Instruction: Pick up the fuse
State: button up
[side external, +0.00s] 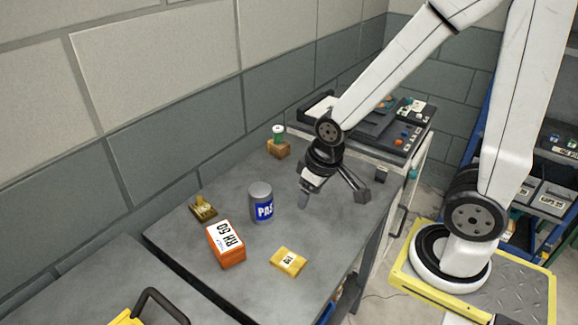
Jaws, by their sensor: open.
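I cannot tell for sure which thing is the fuse. A small white and green cylinder (278,133) stands upright on a brown block (279,150) near the wall. A small brass-coloured piece on a dark base (202,209) sits at the left of the grey table (330,255). My gripper (333,196) is open and empty above the table's right part, fingers pointing down and spread wide. It is apart from all these things, to the right of the cylinder and its block.
A grey can with a blue label (261,203), an orange box (226,245) and a yellow labelled packet (288,262) stand or lie on the table, left of my gripper. Dark trays with small parts (392,128) are behind. A blue rack (560,170) is at right.

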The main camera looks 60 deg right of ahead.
jog(key=shift+o, duration=1.2)
jog(key=n+g+h, duration=0.4)
jog(key=n+h, duration=0.9)
jog(key=n, duration=0.3)
send_near(381, 170)
jog(key=shift+s+d+f, duration=0.2)
jog(key=shift+s+d, duration=0.2)
jog(key=shift+d, duration=0.1)
jog(key=shift+s+d+f, duration=0.25)
jog(key=shift+s+d, duration=0.2)
jog(key=shift+d, duration=0.05)
jog(key=shift+w+d+f+n+t+h, duration=0.3)
jog(key=shift+w+d+f+n, duration=0.2)
jog(key=shift+n, duration=0.2)
jog(key=shift+x, duration=1.25)
